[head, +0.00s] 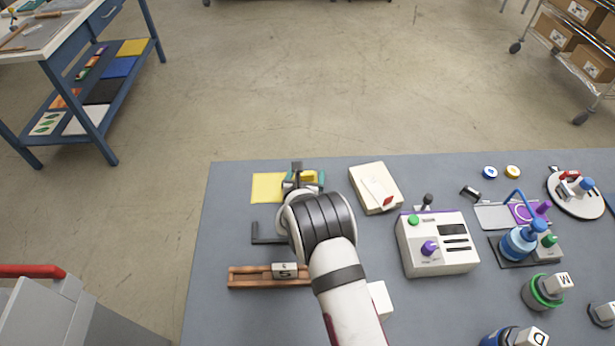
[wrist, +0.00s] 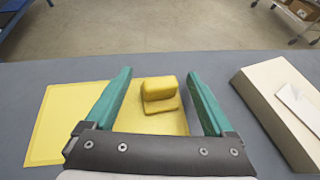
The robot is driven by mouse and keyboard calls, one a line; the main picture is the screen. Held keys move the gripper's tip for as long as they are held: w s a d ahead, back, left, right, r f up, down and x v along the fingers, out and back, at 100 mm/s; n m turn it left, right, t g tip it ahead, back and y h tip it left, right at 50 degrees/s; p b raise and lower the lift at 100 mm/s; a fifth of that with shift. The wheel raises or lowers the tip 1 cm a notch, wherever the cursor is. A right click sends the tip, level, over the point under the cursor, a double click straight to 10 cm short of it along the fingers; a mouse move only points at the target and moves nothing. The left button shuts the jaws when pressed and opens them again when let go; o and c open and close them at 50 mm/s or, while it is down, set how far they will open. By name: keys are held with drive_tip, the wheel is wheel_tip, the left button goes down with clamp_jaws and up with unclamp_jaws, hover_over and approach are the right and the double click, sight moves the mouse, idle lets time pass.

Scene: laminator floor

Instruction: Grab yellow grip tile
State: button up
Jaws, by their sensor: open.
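The yellow grip tile (wrist: 160,92) shows in the wrist view as a small block with a raised grip on a flat yellow base. It lies between the two teal fingers of my gripper (wrist: 158,76), with a gap on each side. My gripper is open and empty. In the head view the tile (head: 308,175) is partly hidden behind my gripper (head: 305,180) near the table's far left. How high the fingers are above the table is hard to tell.
A flat yellow sheet (wrist: 62,125) lies left of my gripper. A cream box (head: 375,187) stands close on the right. A dark bracket (head: 267,238) and a wooden rail (head: 250,277) lie nearer. A white machine (head: 437,243) and several bottles stand further right.

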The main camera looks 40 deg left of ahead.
clamp_jaws()
idle(0.4)
drive_tip(key=shift+r, duration=0.1)
